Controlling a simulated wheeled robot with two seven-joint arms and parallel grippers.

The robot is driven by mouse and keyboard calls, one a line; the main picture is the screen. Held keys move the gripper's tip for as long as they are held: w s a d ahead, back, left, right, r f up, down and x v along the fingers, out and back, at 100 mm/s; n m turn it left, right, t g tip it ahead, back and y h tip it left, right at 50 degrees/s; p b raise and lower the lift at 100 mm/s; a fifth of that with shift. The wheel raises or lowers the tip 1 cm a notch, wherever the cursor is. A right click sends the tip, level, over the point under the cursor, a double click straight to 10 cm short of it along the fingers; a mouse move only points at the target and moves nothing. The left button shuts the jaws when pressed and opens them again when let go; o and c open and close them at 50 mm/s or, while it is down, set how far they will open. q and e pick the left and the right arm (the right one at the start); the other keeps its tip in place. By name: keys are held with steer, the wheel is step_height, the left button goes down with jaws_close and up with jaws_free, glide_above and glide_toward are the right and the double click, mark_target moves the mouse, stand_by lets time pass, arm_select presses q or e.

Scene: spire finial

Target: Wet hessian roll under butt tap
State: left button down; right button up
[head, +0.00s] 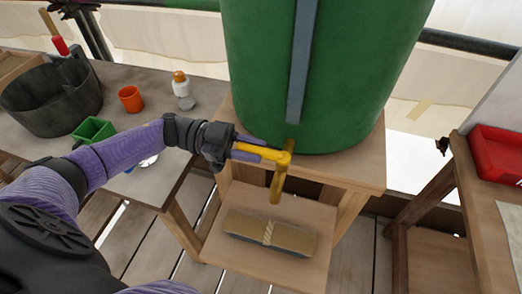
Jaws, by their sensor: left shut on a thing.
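The green butt (320,60) stands on a wooden stand, with a grey vertical strip down its front. A brass-yellow tap (276,183) comes out low on the butt, its spout pointing down. My left gripper (268,154) is shut on the tap's yellow lever (284,158); its fingers partly hide the lever. The hessian roll (270,233), tan with a pale cord tied round its middle, lies on the stand's lower shelf below the spout. I cannot make out any water at the spout. My right gripper is not in view.
The left table holds a dark round tub (52,98), an orange cup (131,99), a white bottle with an orange cap (183,91) and a green box (94,130). A red tray (497,152) sits on the right table. The stand's lower shelf (228,262) has bare room around the roll.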

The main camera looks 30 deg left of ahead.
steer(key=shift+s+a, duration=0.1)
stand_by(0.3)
arm_select(q)
steer(key=shift+c, duration=2.4)
jaws_free()
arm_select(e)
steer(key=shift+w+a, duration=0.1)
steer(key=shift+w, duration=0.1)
arm_select(q)
steer(key=shift+a, duration=0.15)
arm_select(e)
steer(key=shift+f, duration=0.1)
arm_select(q)
steer(key=b+v, duration=0.2)
steer(key=v, duration=0.7)
steer(key=shift+a, duration=0.35)
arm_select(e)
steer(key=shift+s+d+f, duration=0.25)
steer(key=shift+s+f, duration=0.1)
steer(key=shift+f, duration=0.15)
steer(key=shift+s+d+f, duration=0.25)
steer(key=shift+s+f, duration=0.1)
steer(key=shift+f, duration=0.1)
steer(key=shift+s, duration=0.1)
